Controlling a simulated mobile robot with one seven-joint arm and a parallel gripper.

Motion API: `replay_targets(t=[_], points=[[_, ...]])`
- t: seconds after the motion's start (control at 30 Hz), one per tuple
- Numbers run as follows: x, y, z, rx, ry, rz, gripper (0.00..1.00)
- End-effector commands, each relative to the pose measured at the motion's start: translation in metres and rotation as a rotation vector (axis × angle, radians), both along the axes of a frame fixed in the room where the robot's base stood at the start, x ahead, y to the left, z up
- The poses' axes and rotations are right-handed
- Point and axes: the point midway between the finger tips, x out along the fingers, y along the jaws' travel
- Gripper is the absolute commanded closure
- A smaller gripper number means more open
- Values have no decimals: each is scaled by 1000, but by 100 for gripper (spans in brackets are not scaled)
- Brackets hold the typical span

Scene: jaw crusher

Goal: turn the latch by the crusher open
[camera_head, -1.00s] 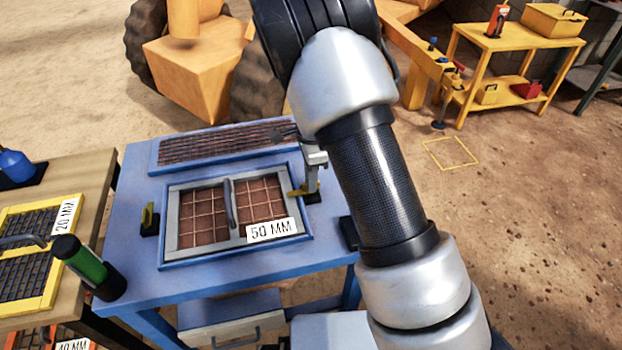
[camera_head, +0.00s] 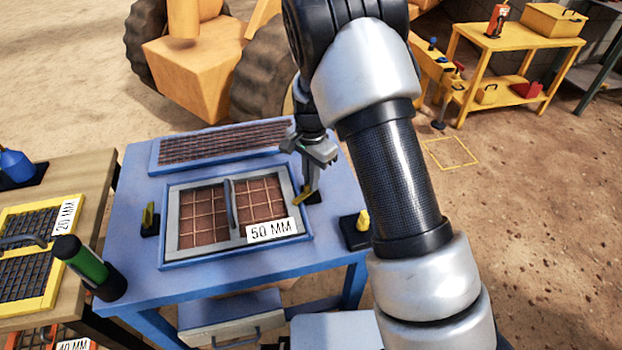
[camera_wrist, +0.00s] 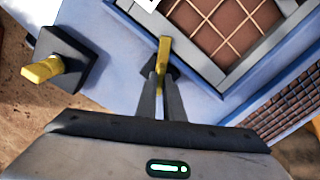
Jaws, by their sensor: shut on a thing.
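My gripper (camera_head: 309,186) reaches down to the right edge of the blue table, with its fingers shut on a yellow latch (camera_head: 300,198) on a small black base. In the wrist view, the fingers (camera_wrist: 162,82) close on the lower end of this latch (camera_wrist: 165,50), which sits beside the screen's frame. The latch handle lies at a slant, its free end toward the grey-framed 50 MM screen (camera_head: 195,218). Another yellow latch (camera_head: 363,220) on a black base stands nearer, at the table's right edge, and also shows in the wrist view (camera_wrist: 42,70). A third latch (camera_head: 149,215) stands left of the screen.
A second mesh screen (camera_head: 215,146) lies at the back of the blue table (camera_head: 130,262). A green cylinder (camera_head: 82,260) and a yellow-framed 20 MM screen (camera_head: 50,280) are at left. A yellow machine with large wheels (camera_head: 190,70) stands behind. Open dirt lies to the right.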

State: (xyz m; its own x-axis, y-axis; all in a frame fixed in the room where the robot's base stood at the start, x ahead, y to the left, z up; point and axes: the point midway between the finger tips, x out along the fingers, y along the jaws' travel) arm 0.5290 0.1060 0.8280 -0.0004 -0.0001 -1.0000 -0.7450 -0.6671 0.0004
Motion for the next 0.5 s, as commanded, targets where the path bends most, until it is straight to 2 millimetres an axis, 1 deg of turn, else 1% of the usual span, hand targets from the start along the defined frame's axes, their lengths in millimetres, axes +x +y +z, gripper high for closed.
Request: replay_targets(t=[0.5], points=[[0,0,0,2,-1,491,100]])
